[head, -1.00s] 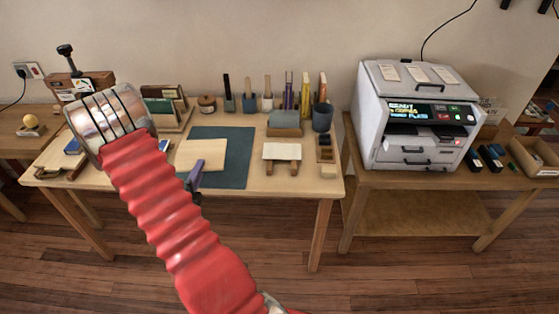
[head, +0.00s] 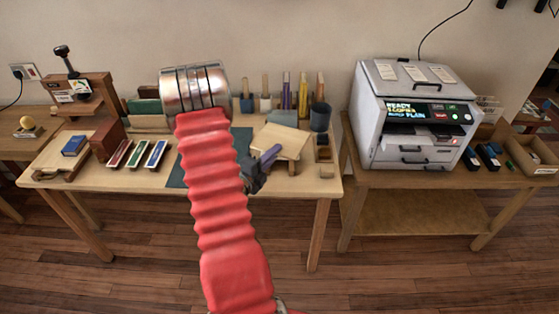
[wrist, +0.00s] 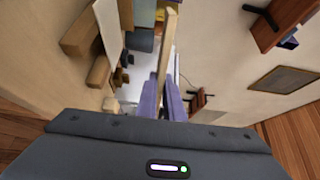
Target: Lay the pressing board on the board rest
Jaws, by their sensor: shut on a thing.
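The pressing board (head: 282,141), a pale wooden panel, is in my gripper (head: 266,160) in the head view. It is tilted and held above the right part of the workbench. The wrist view shows the board (wrist: 168,48) nearly edge-on, with the purple fingers (wrist: 168,100) shut on its near end. What looks like the board rest, wooden blocks (wrist: 98,72) with a pale sheet across them, shows left of the board in the wrist view. In the head view the board and gripper hide that place. The board looks apart from the rest.
A dark mat (head: 174,172) lies behind my arm on the workbench (head: 110,180). A dark blue cup (head: 320,118) and several upright tools stand behind the board. Several coloured pads and a brown block (head: 107,139) are at left. A copier (head: 418,115) stands on the right table.

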